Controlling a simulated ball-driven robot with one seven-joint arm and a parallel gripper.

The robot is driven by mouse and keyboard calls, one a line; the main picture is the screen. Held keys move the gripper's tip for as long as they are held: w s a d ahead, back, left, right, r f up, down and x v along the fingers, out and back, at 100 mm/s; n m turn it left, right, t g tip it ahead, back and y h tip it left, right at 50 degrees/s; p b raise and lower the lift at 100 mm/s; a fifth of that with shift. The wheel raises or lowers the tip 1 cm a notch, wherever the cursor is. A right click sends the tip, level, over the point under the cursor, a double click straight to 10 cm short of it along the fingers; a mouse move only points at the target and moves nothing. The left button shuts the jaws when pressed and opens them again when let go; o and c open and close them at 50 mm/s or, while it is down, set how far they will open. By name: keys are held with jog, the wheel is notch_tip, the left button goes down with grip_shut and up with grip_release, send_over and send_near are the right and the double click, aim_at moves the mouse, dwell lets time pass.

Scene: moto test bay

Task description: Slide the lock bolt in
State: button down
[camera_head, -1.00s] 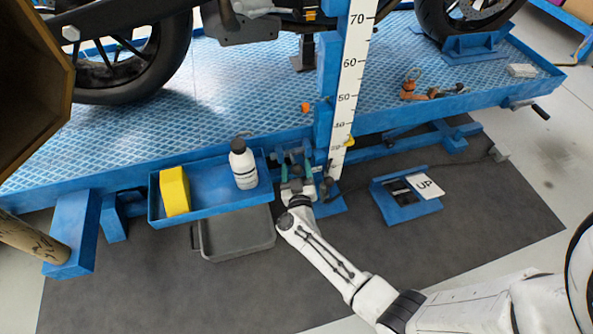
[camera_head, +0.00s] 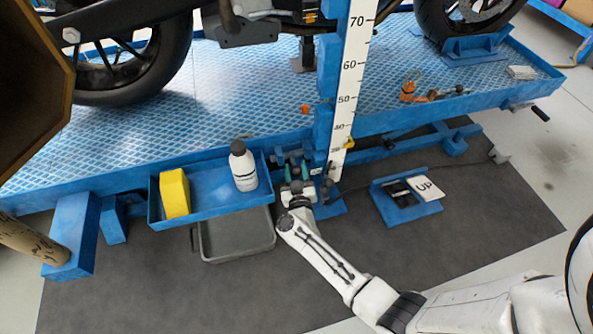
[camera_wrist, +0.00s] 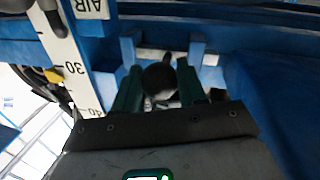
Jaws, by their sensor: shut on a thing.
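The lock bolt shows in the wrist view as a dark round knob (camera_wrist: 160,80) in front of a grey pin between two blue bracket cheeks (camera_wrist: 196,55). My gripper (camera_wrist: 158,72) has its two green fingers shut on the knob, one on each side. In the head view my gripper (camera_head: 296,174) is at the front of the blue lift, just left of the foot of the scale post. The knob is too small and covered there to make out. How far the pin sits in the bracket is hard to tell.
A blue tray (camera_head: 216,207) with a yellow block (camera_head: 175,193) and a white bottle (camera_head: 243,168) is close left of my gripper. The white scale (camera_head: 347,90) stands close right. A grey bin (camera_head: 236,245) lies below; a pedal unit with an "UP" plate (camera_head: 426,188) is further right.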

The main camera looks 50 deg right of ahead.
jog(key=shift+s+d+p, duration=0.25)
jog(key=shift+s+d, duration=0.25)
jog(key=shift+d, duration=0.25)
jog(key=shift+s+d+p, duration=0.25)
jog(key=shift+s+d, duration=0.3)
jog(key=shift+d, duration=0.25)
jog(key=shift+s+d+p, duration=0.25)
jog(key=shift+s+d, duration=0.25)
jog(key=shift+d, duration=0.25)
jog(key=c, duration=0.7)
grip_release()
jog(key=shift+d, duration=0.1)
jog(key=p+v, duration=0.3)
jog(key=v, duration=0.8)
jog(key=shift+w, duration=0.1)
